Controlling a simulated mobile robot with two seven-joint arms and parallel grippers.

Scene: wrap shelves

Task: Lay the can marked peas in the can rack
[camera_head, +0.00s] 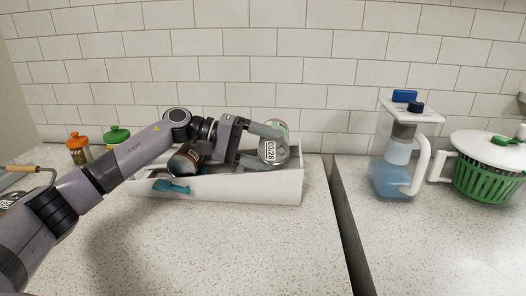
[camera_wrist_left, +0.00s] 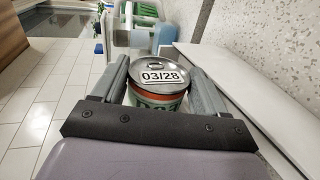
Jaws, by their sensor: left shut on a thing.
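My left gripper (camera_head: 259,143) is shut on a can (camera_head: 279,127) at the right end of the white can rack (camera_head: 250,188). The can's silver lid, marked 03/28, faces the head camera, and its body points back toward the wall. In the left wrist view the same can (camera_wrist_left: 160,75) sits between both fingers of the gripper (camera_wrist_left: 158,82). Its label is mostly hidden, so I cannot read the name. I cannot tell whether the can touches the rack floor. A dark can (camera_head: 184,162) lies in the rack's left part, partly behind my arm. My right gripper is out of view.
A teal object (camera_head: 170,186) is at the rack's front left. Orange-lidded (camera_head: 78,149) and green-lidded (camera_head: 116,137) jars stand at the back left. Right of the counter gap stand a blue-based pitcher (camera_head: 396,178) and a green basket (camera_head: 485,178). The counter in front is clear.

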